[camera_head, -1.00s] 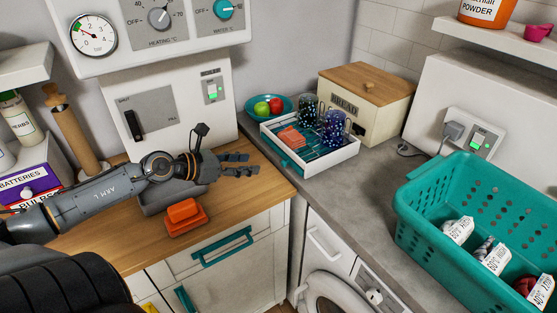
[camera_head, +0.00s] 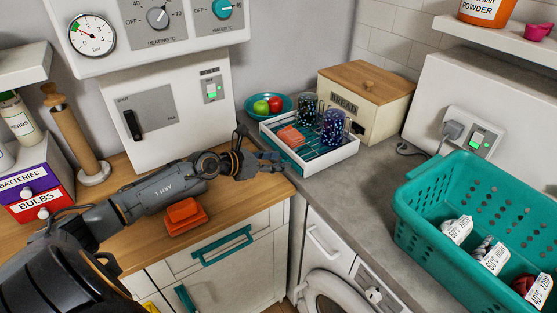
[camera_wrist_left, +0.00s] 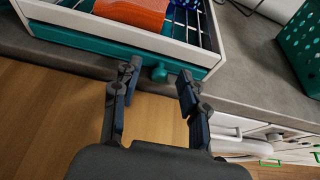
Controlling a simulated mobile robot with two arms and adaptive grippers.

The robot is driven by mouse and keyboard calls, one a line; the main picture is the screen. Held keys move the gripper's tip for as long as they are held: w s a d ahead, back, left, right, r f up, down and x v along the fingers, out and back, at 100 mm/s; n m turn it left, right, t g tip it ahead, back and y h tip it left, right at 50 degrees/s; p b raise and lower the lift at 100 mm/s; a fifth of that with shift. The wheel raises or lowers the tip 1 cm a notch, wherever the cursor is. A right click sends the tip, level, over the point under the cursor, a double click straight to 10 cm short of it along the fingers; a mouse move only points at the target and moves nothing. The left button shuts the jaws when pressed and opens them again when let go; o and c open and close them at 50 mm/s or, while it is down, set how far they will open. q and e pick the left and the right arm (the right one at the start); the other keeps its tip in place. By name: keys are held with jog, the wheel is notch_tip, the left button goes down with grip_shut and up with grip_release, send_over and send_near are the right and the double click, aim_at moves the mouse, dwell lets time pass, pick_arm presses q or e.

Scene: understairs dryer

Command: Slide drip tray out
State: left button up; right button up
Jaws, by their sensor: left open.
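The drip tray shows in the left wrist view as a teal front (camera_wrist_left: 95,52) with a round teal knob (camera_wrist_left: 159,73), low in the side of the white dish rack (camera_wrist_left: 70,14). In the head view the rack (camera_head: 330,160) stands on the grey counter, holding an orange item and two dark patterned cups. My left gripper (camera_head: 280,161) is at the rack's near left side, partly covering the tray front. In the left wrist view my left gripper (camera_wrist_left: 158,76) is open, its fingertips on either side of the knob. Contact with the knob cannot be told. My right gripper is out of view.
A wooden-lidded bread box (camera_head: 366,103) and a bowl of fruit (camera_head: 268,106) stand behind the rack. A teal laundry basket (camera_head: 480,215) stands to the right. An orange block (camera_head: 184,216) lies on the wooden counter below my left arm.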

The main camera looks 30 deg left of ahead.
pick_arm(q)
jog(key=shift+w+d+f, duration=0.15)
jog(key=shift+w+d, duration=0.05)
jog(key=shift+w, duration=0.2)
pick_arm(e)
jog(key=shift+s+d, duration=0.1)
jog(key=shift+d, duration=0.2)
pick_arm(q)
grip_shut()
